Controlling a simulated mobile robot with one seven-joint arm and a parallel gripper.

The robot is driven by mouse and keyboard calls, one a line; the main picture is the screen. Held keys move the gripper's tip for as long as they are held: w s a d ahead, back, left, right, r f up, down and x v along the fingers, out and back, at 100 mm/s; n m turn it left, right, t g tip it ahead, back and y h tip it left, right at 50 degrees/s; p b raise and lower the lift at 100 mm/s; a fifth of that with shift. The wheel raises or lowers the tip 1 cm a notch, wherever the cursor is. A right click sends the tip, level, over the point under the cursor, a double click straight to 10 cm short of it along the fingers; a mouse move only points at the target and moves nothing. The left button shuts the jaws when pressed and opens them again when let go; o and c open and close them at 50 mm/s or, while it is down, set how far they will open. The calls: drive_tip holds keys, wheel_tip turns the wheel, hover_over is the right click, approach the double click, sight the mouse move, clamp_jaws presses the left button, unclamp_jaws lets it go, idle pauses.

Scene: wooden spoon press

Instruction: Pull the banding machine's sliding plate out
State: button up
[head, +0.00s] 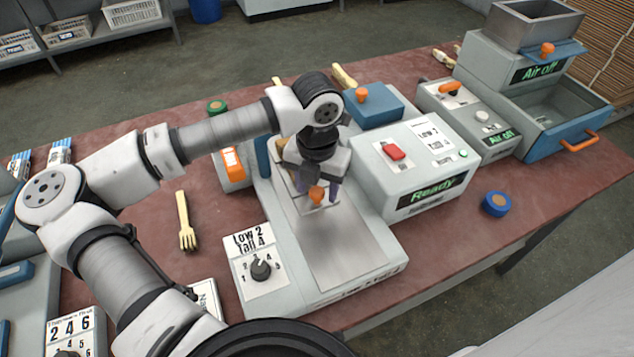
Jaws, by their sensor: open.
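A pale grey machine with a "Ready" display stands at the middle of the bench; I take it to be the banding machine (415,165). Its front carries a "Low 2 Tall 4" dial. A flat grey bed (345,250) runs toward the front. A small plate with an orange knob (316,193) sits at the back of this bed, and I take it to be the sliding plate (322,208). My gripper (318,190) points down over the knob, open, with a finger on either side of it. Contact with the knob cannot be told. My wrist hides part of the plate.
A wooden fork (186,222) lies left of the machine. A blue roll (496,204) lies at the right. Another machine with an open blue drawer (565,130) stands at the back right. The grey bed in front of the knob is clear.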

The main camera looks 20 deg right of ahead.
clamp_jaws()
idle(0.3)
